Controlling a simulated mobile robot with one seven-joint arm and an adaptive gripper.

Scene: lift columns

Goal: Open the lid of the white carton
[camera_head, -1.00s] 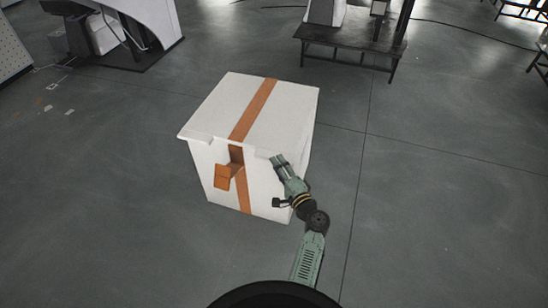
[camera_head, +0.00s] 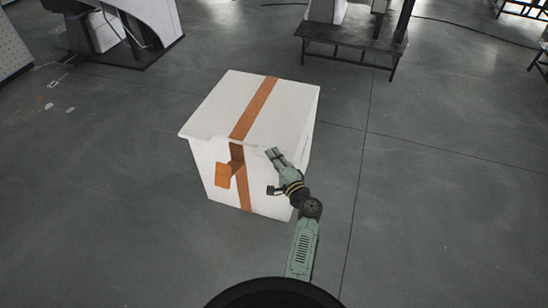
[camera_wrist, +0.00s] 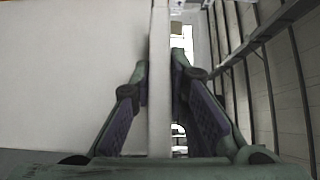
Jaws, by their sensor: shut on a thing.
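The white carton (camera_head: 225,178) stands on the floor with an orange-brown stripe down its top and front. Its lid (camera_head: 217,108) lies over the top and looks closed or nearly so. An orange-brown flap (camera_head: 223,175) sticks out from the front, left of my gripper. My gripper (camera_head: 271,152) is at the lid's front edge, right of the stripe. In the wrist view my gripper (camera_wrist: 160,75) has one finger on each side of a thin white panel, the lid's edge (camera_wrist: 158,110), and is shut on it. The carton's inside is hidden.
A dark bench (camera_head: 350,42) stands behind the carton to the right. A machine on a dark base (camera_head: 125,50) is at the back left. The grey floor (camera_head: 430,210) around the carton is clear.

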